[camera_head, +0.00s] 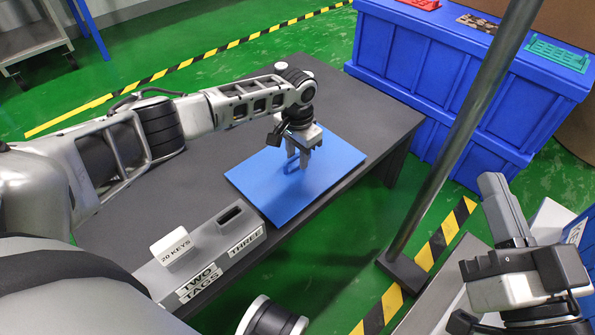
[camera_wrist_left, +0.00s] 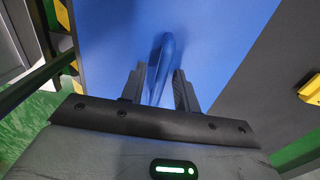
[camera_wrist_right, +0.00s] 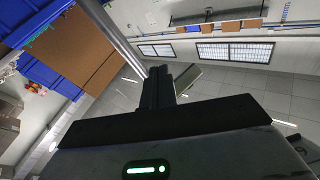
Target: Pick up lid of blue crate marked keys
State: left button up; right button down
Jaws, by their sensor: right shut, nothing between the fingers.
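A flat blue lid (camera_head: 318,184) lies on the dark table (camera_head: 345,95), with a raised blue handle (camera_head: 292,164) near its middle. My left gripper (camera_head: 297,160) points down over the lid, its fingers on either side of the handle. In the left wrist view the handle (camera_wrist_left: 161,65) stands between the two fingers (camera_wrist_left: 158,88), which are apart; contact is hard to tell. The lid fills much of that view (camera_wrist_left: 220,45). My right gripper (camera_head: 500,205) is shut and empty at the right, away from the table; its closed fingers show in the right wrist view (camera_wrist_right: 157,86).
A grey holder (camera_head: 205,250) labelled TWO TAGS and THREE, with a 20 KEYS card (camera_head: 170,246), stands at the table's front edge. A metal post (camera_head: 455,145) rises between table and right gripper. Large blue crates (camera_head: 440,75) stand behind. A partly hidden label (camera_head: 575,232) shows far right.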

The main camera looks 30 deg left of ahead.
pick_arm(q)
jog(key=shift+f, duration=0.25)
grip_shut()
jog(key=shift+r, duration=0.2)
